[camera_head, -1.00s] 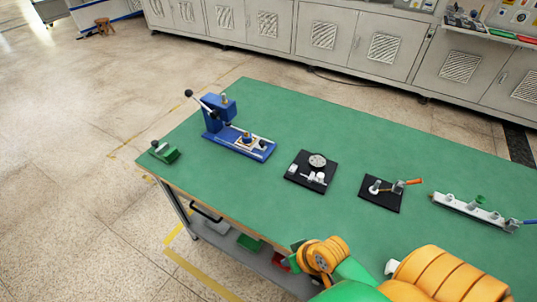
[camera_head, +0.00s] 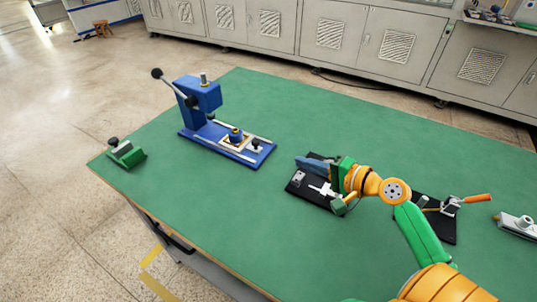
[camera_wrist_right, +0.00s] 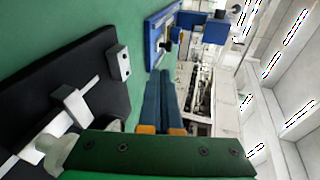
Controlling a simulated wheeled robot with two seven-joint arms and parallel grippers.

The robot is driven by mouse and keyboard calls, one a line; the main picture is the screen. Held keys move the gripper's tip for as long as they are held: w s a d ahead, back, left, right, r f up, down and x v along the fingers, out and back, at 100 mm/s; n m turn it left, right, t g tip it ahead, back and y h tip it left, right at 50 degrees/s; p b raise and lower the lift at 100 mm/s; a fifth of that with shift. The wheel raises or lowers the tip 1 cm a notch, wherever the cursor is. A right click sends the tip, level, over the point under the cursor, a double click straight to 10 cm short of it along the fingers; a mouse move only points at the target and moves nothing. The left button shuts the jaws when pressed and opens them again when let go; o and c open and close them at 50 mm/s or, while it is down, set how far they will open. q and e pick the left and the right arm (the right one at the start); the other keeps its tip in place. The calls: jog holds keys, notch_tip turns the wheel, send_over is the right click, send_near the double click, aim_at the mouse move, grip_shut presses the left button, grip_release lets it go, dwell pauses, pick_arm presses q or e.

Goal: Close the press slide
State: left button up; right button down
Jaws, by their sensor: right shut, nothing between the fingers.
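The blue press (camera_head: 200,96) stands on the green table at the left, with a raised black-knobbed lever. Its slide (camera_head: 235,143) sits on the rails of the blue base, out to the right of the press head, carrying a dark-topped brass-coloured piece. A small dark knob (camera_head: 257,143) is at the slide's right end. My right gripper (camera_head: 299,161) is shut and empty, its blue fingers pointing left toward the press, apart from the slide. In the right wrist view the shut fingers (camera_wrist_right: 163,75) point toward the press (camera_wrist_right: 168,35) at the top. My left gripper is not in view.
A black fixture plate (camera_head: 298,190) lies beneath my right gripper. Another black plate with an orange-handled clamp (camera_head: 475,199) and a white fixture (camera_head: 517,224) are to the right. A green block with a black knob (camera_head: 126,154) stands at the left table edge. Green table between press and gripper is clear.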

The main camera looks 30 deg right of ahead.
send_near(258, 145)
jog(key=x, duration=0.5)
jog(key=shift+w+f, duration=0.1)
jog(key=shift+f, duration=0.25)
jog(key=shift+w+a, duration=0.2)
jog(key=shift+w, duration=0.4)
